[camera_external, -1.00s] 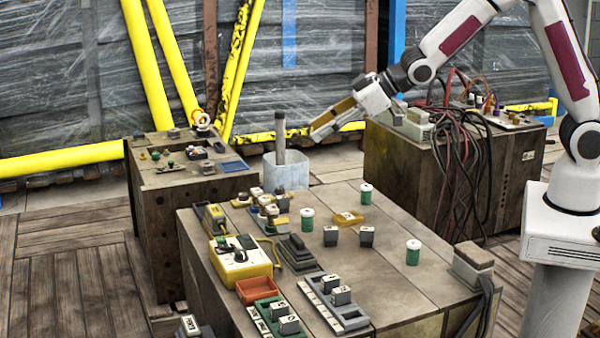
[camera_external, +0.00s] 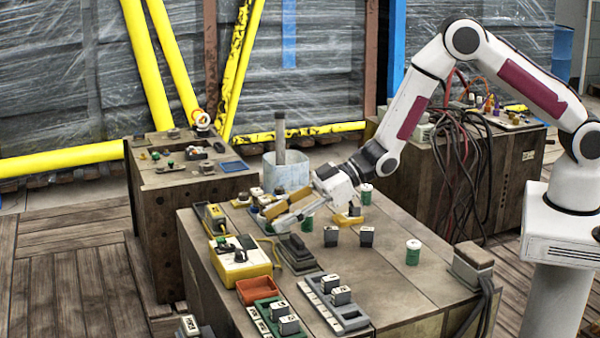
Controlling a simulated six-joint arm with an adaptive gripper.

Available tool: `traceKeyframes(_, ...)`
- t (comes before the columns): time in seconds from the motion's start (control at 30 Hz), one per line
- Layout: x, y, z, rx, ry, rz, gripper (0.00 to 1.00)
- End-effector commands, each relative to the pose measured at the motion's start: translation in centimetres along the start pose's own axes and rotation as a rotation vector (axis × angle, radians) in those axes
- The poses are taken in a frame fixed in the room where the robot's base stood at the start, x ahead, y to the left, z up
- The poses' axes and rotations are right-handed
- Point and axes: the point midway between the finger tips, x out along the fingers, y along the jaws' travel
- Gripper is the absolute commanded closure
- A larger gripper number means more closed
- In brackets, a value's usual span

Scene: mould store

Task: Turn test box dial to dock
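The test box (camera_external: 241,261) is a yellow box with a pale face at the left of the near table. Its dark dial knob (camera_external: 240,255) stands on that face; its markings and exact pointing are too small to read. My gripper (camera_external: 271,219) is above the table, to the upper right of the test box and apart from it. Its two fingers point down and left, look spread, and hold nothing that I can see. They hide part of the table and a green reel behind them.
A dark grey stepped block (camera_external: 296,252) and an orange tray (camera_external: 259,290) flank the test box. Green reels (camera_external: 413,252), small labelled blocks (camera_external: 366,236) and a yellow tray stand to the right. A tall pale bin (camera_external: 287,174) with a post is behind.

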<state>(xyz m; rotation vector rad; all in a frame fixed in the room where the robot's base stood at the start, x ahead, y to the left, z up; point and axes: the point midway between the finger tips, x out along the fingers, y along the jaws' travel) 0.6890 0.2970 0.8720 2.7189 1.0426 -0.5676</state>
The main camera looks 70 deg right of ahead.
Motion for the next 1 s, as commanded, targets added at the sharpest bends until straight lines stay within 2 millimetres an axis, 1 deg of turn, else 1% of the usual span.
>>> traceKeyframes(0.03, 0.6, -0.6, 0.7, 0.002, 0.006, -0.016, 0.64)
traceKeyframes(0.1, 1.1, -1.2, 1.2, 0.003, 0.016, -0.032, 0.64)
traceKeyframes(0.27, 1.6, -1.9, 1.8, 0.005, 0.028, -0.053, 0.64)
traceKeyframes(0.77, 1.8, -2.0, 1.8, 0.005, 0.030, -0.054, 0.64)
traceKeyframes(1.0, 2.9, -2.0, 1.8, 0.005, 0.029, -0.055, 0.64)
